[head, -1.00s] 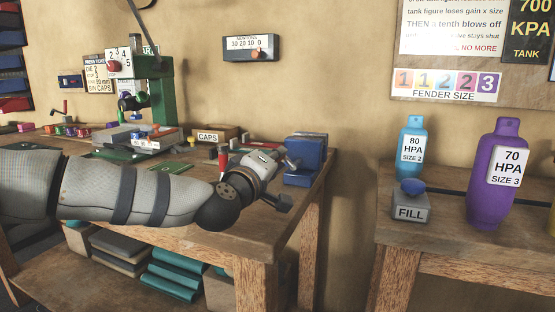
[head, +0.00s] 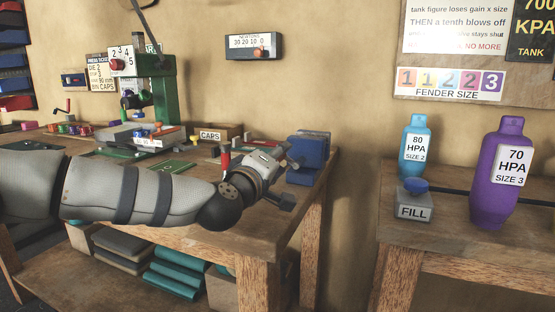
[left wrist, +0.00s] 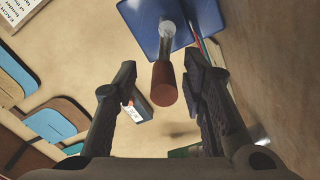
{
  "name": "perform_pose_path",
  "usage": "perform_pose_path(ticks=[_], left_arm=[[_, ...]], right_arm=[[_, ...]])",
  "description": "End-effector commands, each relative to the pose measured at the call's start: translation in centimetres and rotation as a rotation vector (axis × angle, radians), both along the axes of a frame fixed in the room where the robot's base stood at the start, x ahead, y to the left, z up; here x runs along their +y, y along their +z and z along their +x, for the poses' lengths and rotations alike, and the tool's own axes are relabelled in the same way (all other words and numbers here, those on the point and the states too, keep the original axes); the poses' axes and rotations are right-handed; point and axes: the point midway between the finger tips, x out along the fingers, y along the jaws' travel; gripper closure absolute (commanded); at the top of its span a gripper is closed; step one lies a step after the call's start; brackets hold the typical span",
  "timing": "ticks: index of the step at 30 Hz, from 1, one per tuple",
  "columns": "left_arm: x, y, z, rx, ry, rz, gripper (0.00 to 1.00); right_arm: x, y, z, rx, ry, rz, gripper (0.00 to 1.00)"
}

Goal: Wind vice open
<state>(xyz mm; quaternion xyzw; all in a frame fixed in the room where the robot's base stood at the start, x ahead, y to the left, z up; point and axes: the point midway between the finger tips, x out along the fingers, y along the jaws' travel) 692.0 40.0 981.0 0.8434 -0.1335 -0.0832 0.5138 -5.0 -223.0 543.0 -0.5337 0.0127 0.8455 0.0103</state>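The blue vice (head: 308,158) stands at the right end of the wooden workbench (head: 215,236). In the left wrist view its flat blue body (left wrist: 152,28) is at the top. A metal rod with a reddish-brown grip (left wrist: 163,84) sticks out from it toward the camera. My left gripper (head: 284,173) is beside the vice in the head view. Its two dark fingers are spread apart in the left wrist view (left wrist: 160,72), with the brown grip between them and visible gaps on both sides. My right gripper is not in view.
A green press (head: 160,90) and a CAPS box (head: 220,133) stand farther back on the bench. Folded canvas (head: 178,272) lies on the lower shelf. A second table to the right, across a gap, holds a FILL box (head: 413,208), a blue bottle (head: 417,140) and a purple bottle (head: 495,190).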

Motion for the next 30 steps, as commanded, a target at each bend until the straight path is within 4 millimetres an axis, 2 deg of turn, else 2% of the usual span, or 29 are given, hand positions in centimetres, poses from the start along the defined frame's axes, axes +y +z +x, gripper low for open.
perform_pose_path(ticks=[5, 12, 18, 22, 30], left_arm=[[0.5, 0.1, -1.2, -0.001, 0.0, 0.0, 0.62], [2.4, 0.2, -7.2, 0.0, -0.001, -0.001, 0.62], [3.5, 0.1, -10.7, -0.001, 0.0, -0.001, 0.62], [3.7, 0.0, -11.4, 0.0, -0.001, 0.0, 0.62], [3.8, 0.1, -11.4, -0.002, 0.0, 0.001, 0.62]], right_arm=[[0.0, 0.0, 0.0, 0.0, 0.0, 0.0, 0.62], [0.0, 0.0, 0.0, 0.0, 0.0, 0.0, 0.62], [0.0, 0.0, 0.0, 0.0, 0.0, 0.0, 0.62], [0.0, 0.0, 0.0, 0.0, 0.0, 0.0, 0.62], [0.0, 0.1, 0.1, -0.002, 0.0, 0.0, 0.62]])
